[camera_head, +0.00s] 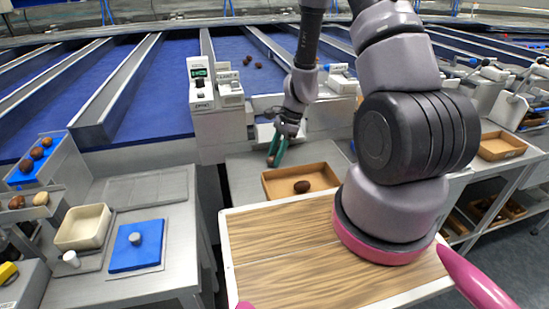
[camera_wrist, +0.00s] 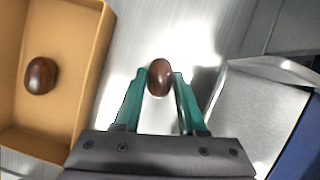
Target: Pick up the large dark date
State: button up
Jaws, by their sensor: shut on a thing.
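My gripper (camera_wrist: 162,84) has green fingers and is shut on a large dark date (camera_wrist: 159,74), a glossy brown oval between the fingertips. In the head view my gripper (camera_head: 277,152) is over the steel worktop, behind the tan tray, with the held date (camera_head: 270,161) small at its tips. How far the date is above the metal surface, I cannot tell. A second dark brown date (camera_wrist: 41,75) lies inside the tan tray (camera_wrist: 90,60); it also shows in the head view (camera_head: 302,187).
The tan tray (camera_head: 277,193) stands between my gripper and the wooden board (camera_head: 280,250). White display units (camera_head: 202,90) stand behind to the left. At the far left are a cream bin (camera_head: 84,227), a blue pad (camera_head: 137,258) and shelves of dates.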

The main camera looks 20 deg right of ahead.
aim_at(275, 155)
notch_tip(275, 155, up, 9)
jog(key=shift+f, duration=0.1)
jog(key=s+d, duration=0.1)
jog(key=s, duration=0.1)
jog(key=s+d, duration=0.2)
jog(key=s, duration=0.1)
jog(key=s+d, duration=0.1)
jog(key=s, duration=0.2)
jog(key=shift+d+r, duration=0.25)
jog(key=shift+d, duration=0.15)
jog(key=shift+s+d+f, duration=0.15)
jog(key=shift+s+f, duration=0.1)
jog(key=shift+f, duration=0.2)
jog(key=shift+a, duration=0.35)
